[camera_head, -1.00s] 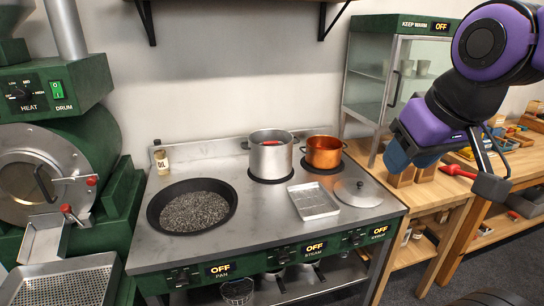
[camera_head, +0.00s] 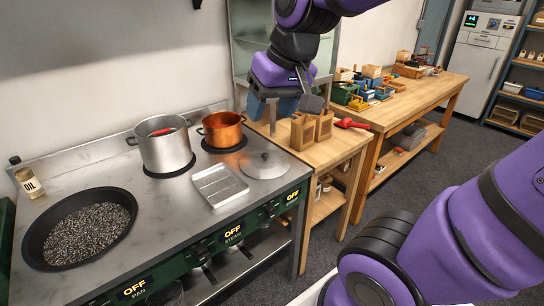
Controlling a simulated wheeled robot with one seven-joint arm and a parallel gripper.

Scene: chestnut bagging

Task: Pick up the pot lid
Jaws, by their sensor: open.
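My gripper (camera_head: 287,118) hangs above and behind the lid, over the wooden side table near the glass cabinet. It points down, holds nothing that I can see, and is apart from the lid. Its fingers are partly hidden by the gripper's own body.
A steel pot (camera_head: 165,146) and a copper pot (camera_head: 222,130) stand on the back burners. Wooden boxes (camera_head: 302,133) and a red scoop (camera_head: 350,124) sit on the side table (camera_head: 335,150). A wide pan (camera_head: 80,229) holds dark gravel-like bits.

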